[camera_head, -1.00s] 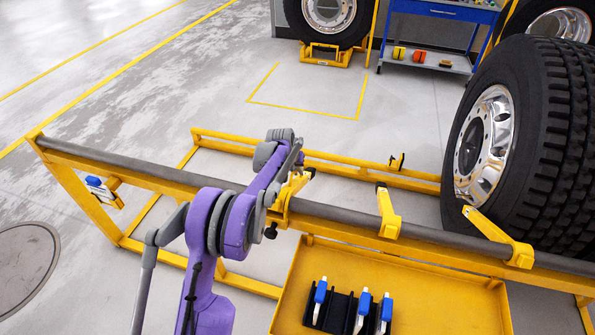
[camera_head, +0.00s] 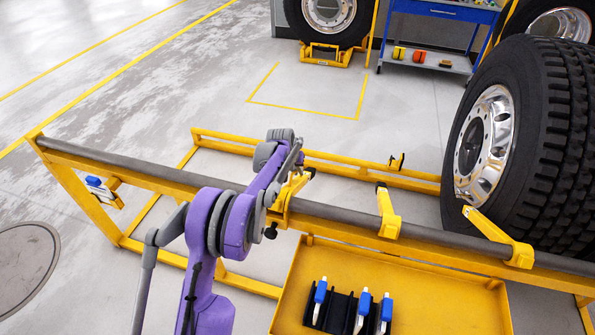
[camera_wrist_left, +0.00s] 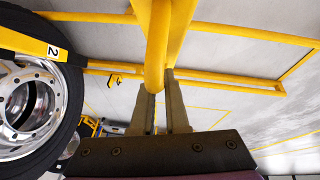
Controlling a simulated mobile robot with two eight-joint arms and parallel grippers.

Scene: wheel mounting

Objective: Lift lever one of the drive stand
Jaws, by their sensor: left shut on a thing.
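The drive stand's yellow frame and grey bar (camera_head: 345,214) run across the head view. Several yellow levers sit along the bar. Lever one (camera_head: 291,186) is beside my left gripper (camera_head: 302,158), raised above the bar; part of it is hidden by my arm. In the left wrist view lever one (camera_wrist_left: 157,45) passes between the two grey fingers of my left gripper (camera_wrist_left: 160,82), which is shut on it. A neighbouring lever (camera_wrist_left: 35,45) marked "2" shows at the left there; it is the middle lever (camera_head: 389,212) in the head view. My right gripper is out of view.
A large truck wheel (camera_head: 540,140) stands behind the bar at the right, near a third lever (camera_head: 510,245). A yellow tray (camera_head: 440,305) in front holds a black rack with blue-and-white tools (camera_head: 364,303). Floor to the left is clear.

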